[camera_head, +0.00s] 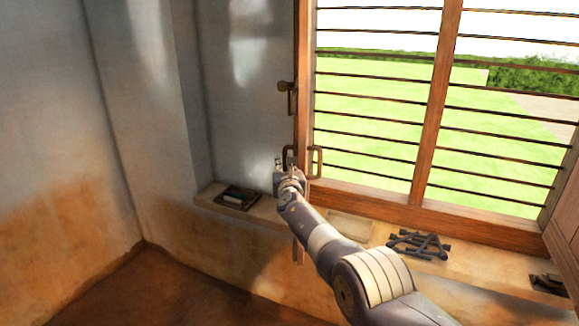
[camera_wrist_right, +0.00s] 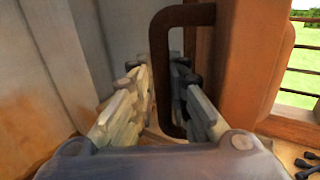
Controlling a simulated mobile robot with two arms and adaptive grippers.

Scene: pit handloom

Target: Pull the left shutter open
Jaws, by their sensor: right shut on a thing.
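The left shutter (camera_head: 303,60) is a wooden panel seen nearly edge-on at the left side of the barred window. It stands swung in from the window opening. In the right wrist view its wooden edge (camera_wrist_right: 252,60) is at the right. A dark loop handle (camera_wrist_right: 159,60) sticks out from it. My right gripper (camera_head: 284,166) is at the handle, its fingers (camera_wrist_right: 160,90) on both sides of the upright bar, shut on it. The fingertips are partly hidden in the head view. My left gripper is not in view.
A dark tray (camera_head: 237,196) lies on the sill left of my right gripper. A dark metal frame (camera_head: 418,244) lies on the sill to the right, with a small dark object (camera_head: 547,284) farther right. A bolt (camera_head: 287,90) sits above the handle. The wall is at the left.

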